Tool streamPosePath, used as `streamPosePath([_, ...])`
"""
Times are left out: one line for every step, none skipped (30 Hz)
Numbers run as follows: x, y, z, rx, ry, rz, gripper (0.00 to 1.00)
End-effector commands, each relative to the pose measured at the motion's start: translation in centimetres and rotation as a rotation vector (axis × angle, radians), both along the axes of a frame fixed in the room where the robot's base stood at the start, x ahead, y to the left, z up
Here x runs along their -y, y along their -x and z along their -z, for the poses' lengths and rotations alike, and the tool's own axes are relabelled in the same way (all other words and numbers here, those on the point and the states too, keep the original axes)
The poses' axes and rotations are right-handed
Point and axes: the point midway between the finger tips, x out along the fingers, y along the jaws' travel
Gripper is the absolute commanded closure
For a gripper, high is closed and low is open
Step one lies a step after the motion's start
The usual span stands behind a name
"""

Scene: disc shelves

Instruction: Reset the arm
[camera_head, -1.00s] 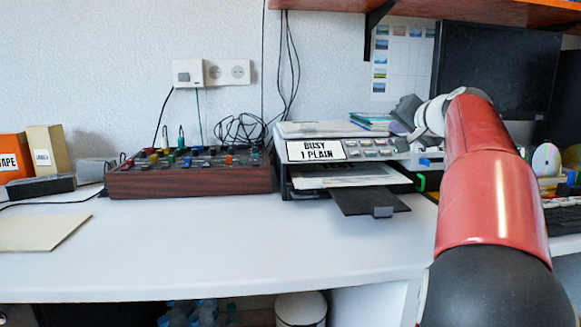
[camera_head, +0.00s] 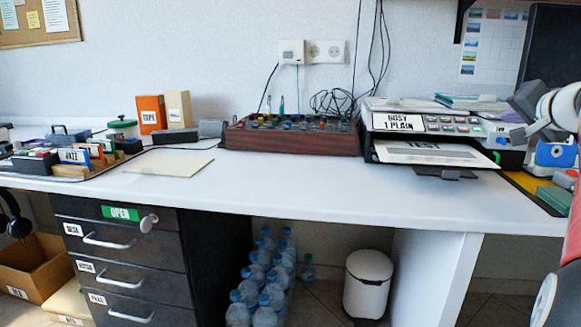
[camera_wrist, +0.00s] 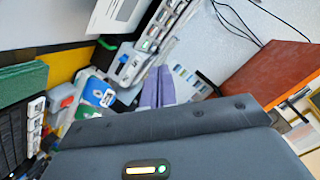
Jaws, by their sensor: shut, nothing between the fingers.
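My arm is at the right edge of the head view, mostly cut off, with its red link at the border. My gripper (camera_head: 513,117) is beside the right end of the printer (camera_head: 420,121), above the desk. In the wrist view, its two purple-grey fingers (camera_wrist: 157,88) lie together, shut and empty. The printer's sign reads "BUSY 1 PLAIN". A white sheet marked "TEST" (camera_head: 433,154) lies in its front output. I cannot tell whether the gripper touches anything.
A wood-sided control box (camera_head: 291,140) stands left of the printer. The white desk's front (camera_head: 330,187) is clear. Drawers (camera_head: 125,260), bottles (camera_head: 262,290) and a white bin (camera_head: 368,283) are underneath. A wooden shelf (camera_wrist: 268,73) is near the wrist.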

Motion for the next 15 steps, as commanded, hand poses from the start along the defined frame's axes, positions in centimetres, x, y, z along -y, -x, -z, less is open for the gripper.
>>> streamPosePath([-0.6,-0.1,0.0,-0.006,0.001,-0.008,1.00])
streamPosePath([-1.1,-0.1,0.1,-0.016,0.003,-0.013,1.00])
streamPosePath([-1.8,-0.1,0.3,-0.027,0.004,-0.021,1.00])
streamPosePath([-2.3,-0.2,0.4,-0.034,0.006,-0.026,1.00])
streamPosePath([-2.7,-0.2,0.5,-0.043,0.007,-0.031,1.00])
streamPosePath([-3.4,-0.2,0.8,-0.056,0.010,-0.038,1.00])
streamPosePath([-4.0,-0.2,0.9,-0.065,0.012,-0.045,1.00])
streamPosePath([-4.5,-0.1,1.1,-0.074,0.013,-0.051,1.00])
streamPosePath([-5.3,-0.1,1.3,-0.088,0.017,-0.059,1.00])
streamPosePath([-6.0,0.0,1.5,-0.100,0.020,-0.069,1.00])
streamPosePath([-6.6,0.0,1.7,-0.111,0.023,-0.076,1.00])
streamPosePath([-7.7,0.1,2.1,-0.130,0.028,-0.088,1.00])
streamPosePath([-8.5,0.3,2.3,-0.143,0.031,-0.098,1.00])
streamPosePath([-9.4,0.4,2.6,-0.159,0.035,-0.108,1.00])
streamPosePath([-10.6,0.7,3.0,-0.180,0.041,-0.123,1.00])
